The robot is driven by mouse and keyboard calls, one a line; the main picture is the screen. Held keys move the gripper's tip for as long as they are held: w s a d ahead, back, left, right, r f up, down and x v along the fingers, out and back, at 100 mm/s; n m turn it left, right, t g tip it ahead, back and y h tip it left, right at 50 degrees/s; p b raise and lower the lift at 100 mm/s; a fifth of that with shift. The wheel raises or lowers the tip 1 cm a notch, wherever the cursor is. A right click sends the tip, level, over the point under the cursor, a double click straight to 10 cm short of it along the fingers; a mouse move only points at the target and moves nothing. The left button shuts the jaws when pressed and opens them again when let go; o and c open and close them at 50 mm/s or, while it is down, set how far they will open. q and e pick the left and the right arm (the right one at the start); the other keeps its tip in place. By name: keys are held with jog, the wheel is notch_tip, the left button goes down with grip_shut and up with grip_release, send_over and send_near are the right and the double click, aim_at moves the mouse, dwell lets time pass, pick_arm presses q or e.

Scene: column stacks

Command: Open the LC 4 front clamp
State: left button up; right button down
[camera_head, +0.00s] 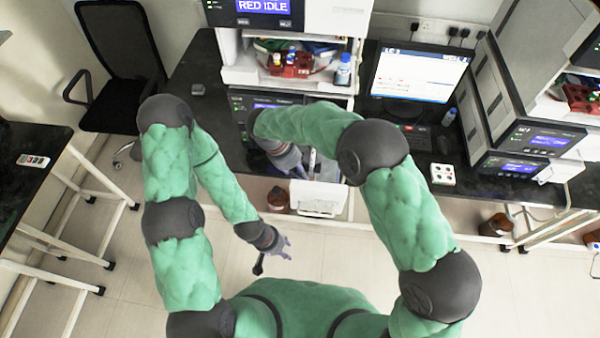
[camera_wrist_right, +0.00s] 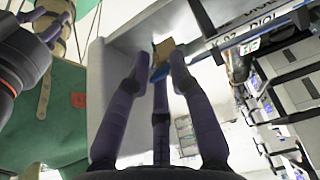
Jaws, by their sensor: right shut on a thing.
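My right gripper (camera_head: 296,170) is at the front of the middle instrument stack, partly covered by its own arm in the head view. In the right wrist view its purple fingers (camera_wrist_right: 160,68) close in on a small tan part (camera_wrist_right: 164,50) with blue beside it, at the edge of a pale panel. This part appears to be the front clamp; the LC 4 label cannot be read. My left gripper (camera_head: 284,249) hangs over open floor, away from the stack.
The middle stack has a lit display (camera_head: 275,104) and a shelf with bottles (camera_head: 290,65) above. A white tray (camera_head: 318,198) is just below my right gripper. A monitor (camera_head: 418,72) and another instrument stack (camera_head: 520,135) stand right. Floor is free at lower left.

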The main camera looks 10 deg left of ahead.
jog(key=shift+f, duration=0.1)
jog(key=c, duration=1.2)
grip_release()
jog(key=shift+o, duration=0.2)
jog(key=shift+a, duration=0.15)
jog(key=shift+r, duration=0.3)
jog(key=v, duration=1.1)
jog(key=shift+a, duration=0.2)
jog(key=shift+r, duration=0.25)
